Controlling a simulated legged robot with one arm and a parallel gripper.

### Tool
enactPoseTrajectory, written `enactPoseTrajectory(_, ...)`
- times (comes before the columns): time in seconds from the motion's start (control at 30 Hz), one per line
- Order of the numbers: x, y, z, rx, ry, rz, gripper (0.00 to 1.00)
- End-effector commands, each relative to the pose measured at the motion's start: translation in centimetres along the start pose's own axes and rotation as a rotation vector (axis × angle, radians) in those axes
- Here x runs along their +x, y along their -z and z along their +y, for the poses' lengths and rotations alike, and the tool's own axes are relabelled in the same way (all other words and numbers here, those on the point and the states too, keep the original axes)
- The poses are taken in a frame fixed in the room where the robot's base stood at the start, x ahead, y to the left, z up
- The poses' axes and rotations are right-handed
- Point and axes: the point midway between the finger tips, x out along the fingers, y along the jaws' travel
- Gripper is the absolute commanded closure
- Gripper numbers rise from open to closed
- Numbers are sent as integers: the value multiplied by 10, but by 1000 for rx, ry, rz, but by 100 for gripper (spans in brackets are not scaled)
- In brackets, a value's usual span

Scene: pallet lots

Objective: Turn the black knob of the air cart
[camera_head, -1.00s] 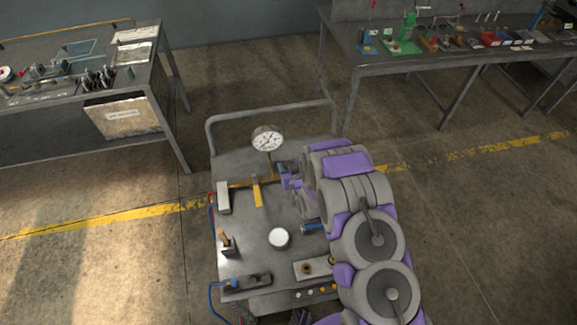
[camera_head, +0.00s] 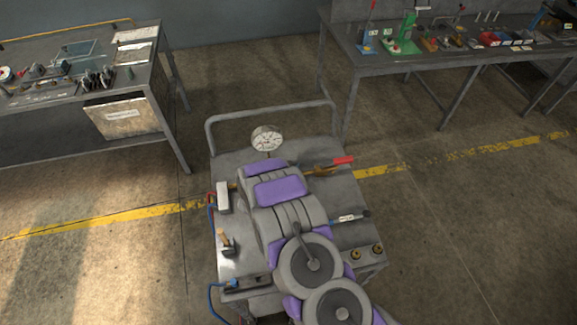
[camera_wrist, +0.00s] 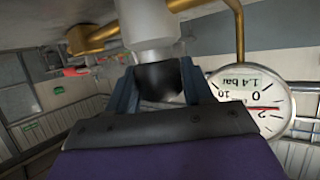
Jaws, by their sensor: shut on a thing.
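The air cart (camera_head: 350,235) is a grey wheeled table with a push rail at the far side. Its black knob (camera_wrist: 160,82) shows in the wrist view, below a pale round regulator body (camera_wrist: 150,25). My gripper (camera_wrist: 160,88) is shut on the knob, with a dark blue-grey finger on each side. In the head view my grey and purple arm covers the cart's middle and hides the knob and the fingers. A round white gauge (camera_head: 267,138) stands just beyond the arm. It also shows in the wrist view (camera_wrist: 250,100), marked 1.4 bar.
A brass valve with a red handle (camera_head: 343,160) lies right of my arm. A white block (camera_head: 222,197) with hoses is at the cart's left edge, and brass fittings (camera_head: 356,254) are at the front right. Benches stand back left (camera_head: 140,85) and back right (camera_head: 480,58).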

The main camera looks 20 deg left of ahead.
Motion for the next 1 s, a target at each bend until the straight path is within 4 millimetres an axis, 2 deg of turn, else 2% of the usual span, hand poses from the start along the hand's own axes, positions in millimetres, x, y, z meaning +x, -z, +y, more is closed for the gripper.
enactPoseTrajectory(0.5, 0, 1, -3, 5, -12, 3, 79)
enactPoseTrajectory(0.53, 0, 1, -3, 5, -12, 3, 46)
enactPoseTrajectory(0.73, 0, 1, -2, 5, -13, 2, 28)
enactPoseTrajectory(1.0, -1, 3, 0, 8, -14, 2, 28)
